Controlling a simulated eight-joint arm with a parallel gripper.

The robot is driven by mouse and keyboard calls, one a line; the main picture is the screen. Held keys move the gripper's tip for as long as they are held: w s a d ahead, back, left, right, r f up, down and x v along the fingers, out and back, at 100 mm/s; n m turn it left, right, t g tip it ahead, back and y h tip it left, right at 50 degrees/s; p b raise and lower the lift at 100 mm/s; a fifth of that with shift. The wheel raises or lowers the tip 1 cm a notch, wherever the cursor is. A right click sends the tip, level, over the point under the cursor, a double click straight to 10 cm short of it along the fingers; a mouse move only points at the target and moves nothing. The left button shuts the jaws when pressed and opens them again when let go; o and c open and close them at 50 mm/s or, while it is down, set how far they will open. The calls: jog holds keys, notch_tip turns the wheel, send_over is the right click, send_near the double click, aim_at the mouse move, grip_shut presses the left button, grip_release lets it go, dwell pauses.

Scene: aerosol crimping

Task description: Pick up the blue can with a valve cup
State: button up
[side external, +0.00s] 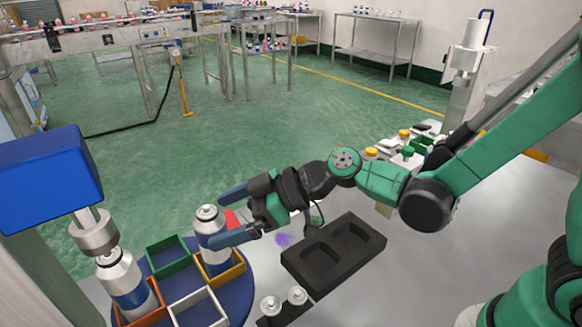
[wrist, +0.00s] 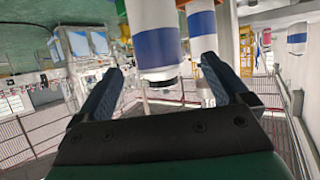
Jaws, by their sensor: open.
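The blue can (side external: 211,229) is white with a blue band and stands upright in the yellow compartment (side external: 238,270) of the round rotary table. A light valve cup (side external: 207,212) sits on its top. My gripper (side external: 216,220) is open, with one finger on each side of the can's upper part. I cannot tell whether the fingers touch it. In the wrist view the can (wrist: 158,45) appears inverted between the fingers of my gripper (wrist: 161,68), with its blue band visible.
A second blue-banded can (side external: 124,278) stands under the blue crimping head (side external: 48,178) in the orange compartment. The green (side external: 168,262) and white (side external: 198,305) compartments look empty. A black two-recess tray (side external: 335,255) and small white valve parts (side external: 298,295) lie to the right.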

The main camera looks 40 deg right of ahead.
aim_at(199, 228)
jog(key=shift+x, duration=2.6)
grip_shut()
jog(key=shift+r, duration=0.1)
